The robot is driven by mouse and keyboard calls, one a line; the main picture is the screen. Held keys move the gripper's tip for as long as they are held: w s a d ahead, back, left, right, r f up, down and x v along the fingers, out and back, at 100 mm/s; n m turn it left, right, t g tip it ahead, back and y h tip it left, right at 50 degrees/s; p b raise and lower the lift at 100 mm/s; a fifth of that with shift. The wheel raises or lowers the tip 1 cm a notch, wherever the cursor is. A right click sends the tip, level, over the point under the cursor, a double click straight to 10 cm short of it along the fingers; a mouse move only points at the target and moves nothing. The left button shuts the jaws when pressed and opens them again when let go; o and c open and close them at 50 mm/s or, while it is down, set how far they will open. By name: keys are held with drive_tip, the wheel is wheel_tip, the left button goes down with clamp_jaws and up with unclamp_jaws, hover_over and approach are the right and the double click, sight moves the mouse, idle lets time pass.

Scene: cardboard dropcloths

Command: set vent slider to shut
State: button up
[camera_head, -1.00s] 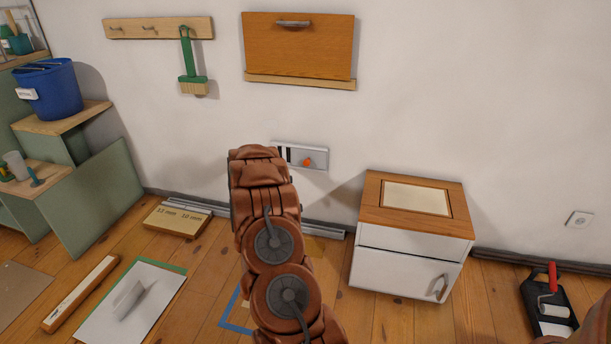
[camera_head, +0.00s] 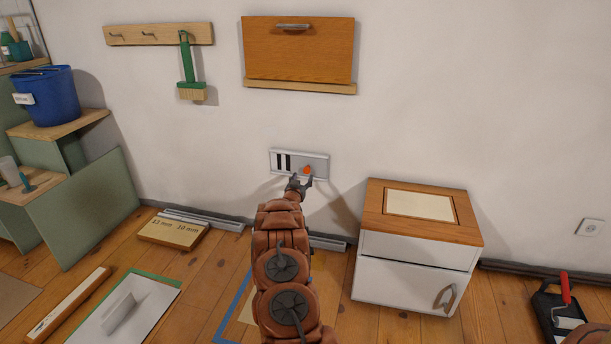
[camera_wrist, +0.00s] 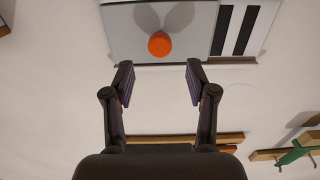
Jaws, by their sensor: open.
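The vent (camera_head: 318,162) is a light grey plate low on the white wall, with dark slots at its left end in the head view. Its orange slider knob (camera_head: 307,169) sits right of the slots. In the wrist view the plate (camera_wrist: 185,40) is upside down, with the slots (camera_wrist: 235,30) right of the orange knob (camera_wrist: 159,43). My gripper (camera_head: 300,180) is open and empty, just below the knob in the head view. In the wrist view my fingers (camera_wrist: 158,75) stand apart on either side of the knob's line, their tips short of it.
A white cabinet with a wooden top (camera_head: 418,235) stands right of the vent. A wooden flap panel (camera_head: 298,48) hangs above. A hook rail (camera_head: 159,32) with a green brush (camera_head: 188,70) is upper left. Wall around the vent is clear.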

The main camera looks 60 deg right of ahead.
sight(306, 171)
drive_tip(key=shift+b+x, duration=0.9)
drive_tip(key=shift+x, duration=1.3)
drive_tip(key=shift+w+d, duration=0.1)
drive_tip(key=shift+d, duration=0.3)
drive_tip(key=shift+c, duration=0.3)
clamp_jaws()
